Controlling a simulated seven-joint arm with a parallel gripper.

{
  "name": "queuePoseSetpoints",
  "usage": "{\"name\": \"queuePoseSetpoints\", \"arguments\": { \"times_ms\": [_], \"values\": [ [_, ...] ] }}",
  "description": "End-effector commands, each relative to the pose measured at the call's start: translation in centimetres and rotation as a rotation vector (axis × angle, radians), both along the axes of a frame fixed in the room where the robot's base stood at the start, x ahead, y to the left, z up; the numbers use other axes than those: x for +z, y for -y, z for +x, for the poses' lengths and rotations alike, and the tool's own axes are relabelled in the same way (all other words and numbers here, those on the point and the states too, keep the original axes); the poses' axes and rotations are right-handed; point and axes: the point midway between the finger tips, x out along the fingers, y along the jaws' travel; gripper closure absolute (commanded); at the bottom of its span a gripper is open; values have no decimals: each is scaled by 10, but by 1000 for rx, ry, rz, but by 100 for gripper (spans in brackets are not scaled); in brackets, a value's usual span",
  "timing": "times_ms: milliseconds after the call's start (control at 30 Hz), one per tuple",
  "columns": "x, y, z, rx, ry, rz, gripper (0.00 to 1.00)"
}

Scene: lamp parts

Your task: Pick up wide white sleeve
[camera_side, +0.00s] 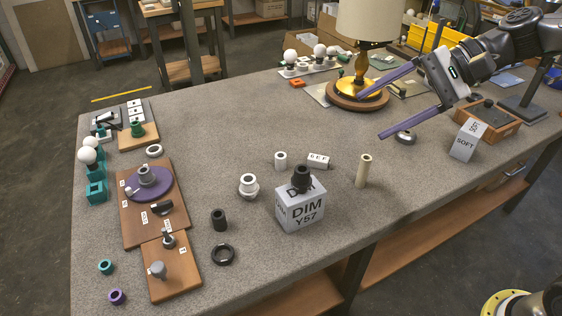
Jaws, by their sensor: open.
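The wide white sleeve (248,186) appears to be the short, broad white piece with a dark opening, standing on the grey table left of the DIM box. A narrower white sleeve (280,160) stands behind it and to its right. My gripper (370,117) is at the upper right, with its two long purple fingers spread apart and nothing between them. It is above the table, well to the right of both white sleeves and close to the lamp in the picture.
A DIM box (301,212) with a dark part on top stands right of the sleeve. A beige post (363,170), a black sleeve (219,220) and a black ring (223,254) stand nearby. A brass lamp (360,92) is at the back. Bare table surrounds the sleeve.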

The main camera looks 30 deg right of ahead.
Motion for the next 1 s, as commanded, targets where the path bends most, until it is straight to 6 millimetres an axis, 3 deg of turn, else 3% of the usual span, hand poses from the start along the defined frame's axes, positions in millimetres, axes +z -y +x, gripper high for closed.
{"name": "queuePoseSetpoints", "arguments": {
  "times_ms": [33,100,267,433,567,700,867,1000],
  "values": [
    [-8,-1,26,-47,-62,78,24],
    [-17,-1,60,-115,-136,189,24],
    [-56,9,132,-270,-295,411,24],
    [-124,31,192,-424,-443,588,24],
    [-184,47,212,-507,-531,647,24],
    [-231,56,210,-548,-606,651,24],
    [-248,56,210,-563,-632,650,24],
    [-256,40,220,-561,-632,648,24]
  ]
}}
